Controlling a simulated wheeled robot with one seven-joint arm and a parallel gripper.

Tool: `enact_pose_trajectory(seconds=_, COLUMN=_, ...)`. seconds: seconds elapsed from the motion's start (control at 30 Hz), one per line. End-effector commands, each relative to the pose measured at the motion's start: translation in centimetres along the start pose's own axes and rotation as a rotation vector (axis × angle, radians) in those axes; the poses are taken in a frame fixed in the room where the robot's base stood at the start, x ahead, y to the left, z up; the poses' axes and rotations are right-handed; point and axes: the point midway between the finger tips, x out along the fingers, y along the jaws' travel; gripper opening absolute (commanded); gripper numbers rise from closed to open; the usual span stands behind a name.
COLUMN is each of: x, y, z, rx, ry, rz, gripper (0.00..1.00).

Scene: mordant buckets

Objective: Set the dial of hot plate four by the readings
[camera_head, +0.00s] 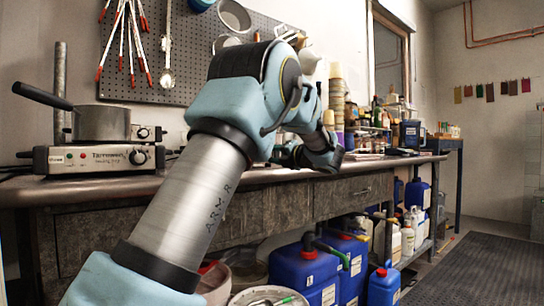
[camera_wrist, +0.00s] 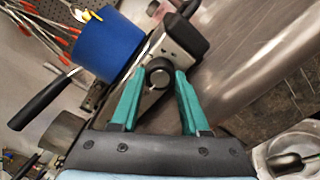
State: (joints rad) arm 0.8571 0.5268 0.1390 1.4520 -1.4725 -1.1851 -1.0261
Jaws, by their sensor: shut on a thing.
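In the wrist view, a hot plate (camera_wrist: 178,37) with a steel front carries a blue pot (camera_wrist: 105,45). Its dark round dial (camera_wrist: 158,73) sits between the two teal fingers of my gripper (camera_wrist: 160,82), which is shut on it. The dial's marks and the plate's number cannot be read. In the head view my arm hides this plate and the gripper's fingers. Another hot plate (camera_head: 82,160), with a dark dial (camera_head: 138,157) on its front, stands at the left of the bench under a grey pot (camera_head: 101,122).
Several red-tipped rods (camera_head: 124,45) hang on the pegboard (camera_head: 188,60) behind the bench (camera_head: 95,189). Bottles and cups crowd its back right. Blue canisters (camera_head: 304,272) and an open bucket stand below. The dark floor mat (camera_head: 470,270) at right is clear.

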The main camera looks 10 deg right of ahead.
Motion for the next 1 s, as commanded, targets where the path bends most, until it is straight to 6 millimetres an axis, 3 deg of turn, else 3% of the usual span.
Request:
enact_pose_trajectory(seconds=0.47, x=0.00, y=0.24, z=0.16, rx=0.121, ry=0.001, rz=0.000, gripper=0.00)
enact_pose_trajectory(seconds=1.0, x=-0.02, y=0.41, z=0.32, rx=0.606, ry=0.000, rz=-0.001, gripper=0.00)
